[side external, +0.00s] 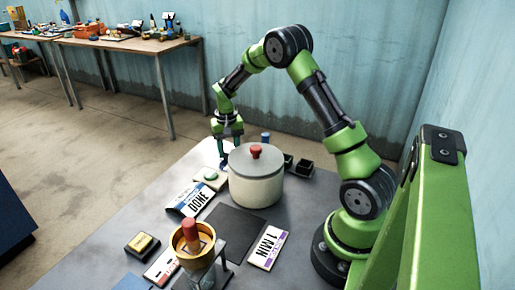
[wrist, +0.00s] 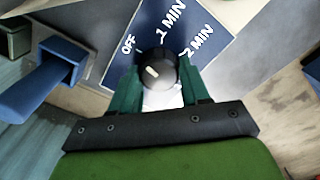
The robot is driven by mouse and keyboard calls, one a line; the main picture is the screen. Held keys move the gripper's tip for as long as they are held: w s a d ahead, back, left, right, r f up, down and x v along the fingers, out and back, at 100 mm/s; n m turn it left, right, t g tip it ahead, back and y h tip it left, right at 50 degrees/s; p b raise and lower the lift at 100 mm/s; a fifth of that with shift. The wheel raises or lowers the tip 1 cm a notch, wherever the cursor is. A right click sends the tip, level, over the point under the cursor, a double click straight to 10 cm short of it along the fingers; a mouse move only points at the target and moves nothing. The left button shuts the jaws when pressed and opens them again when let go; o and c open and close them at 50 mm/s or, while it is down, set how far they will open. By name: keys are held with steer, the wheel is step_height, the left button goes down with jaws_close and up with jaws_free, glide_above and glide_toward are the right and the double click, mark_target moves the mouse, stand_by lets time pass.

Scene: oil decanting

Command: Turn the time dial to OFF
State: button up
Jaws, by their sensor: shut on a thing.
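The time dial (wrist: 157,62) is a round black knob on a dark blue panel (wrist: 118,62) in the wrist view. White labels OFF (wrist: 128,44), 1 MIN (wrist: 172,20) and 2 MIN (wrist: 198,42) fan around its far side. A short white mark on the knob slants from upper left to lower right, roughly in line with OFF. My gripper (wrist: 159,78) has its two green fingers on either side of the knob, shut on it. In the side external view my gripper (side external: 229,143) is down behind the pot, and the dial is hidden there.
A pot (side external: 256,190) with a red-knobbed lid stands close in front of my gripper. A DONE card (side external: 190,199), a 1 MIN card (side external: 267,248) and a black mat (side external: 235,222) lie nearer. A blue bar-like part (wrist: 40,88) is left of the dial.

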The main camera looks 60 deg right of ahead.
mark_target(229, 149)
steer(key=shift+n, duration=1.1)
steer(key=o, duration=1.1)
steer(key=shift+c, duration=0.2)
step_height(229, 149, up, 17)
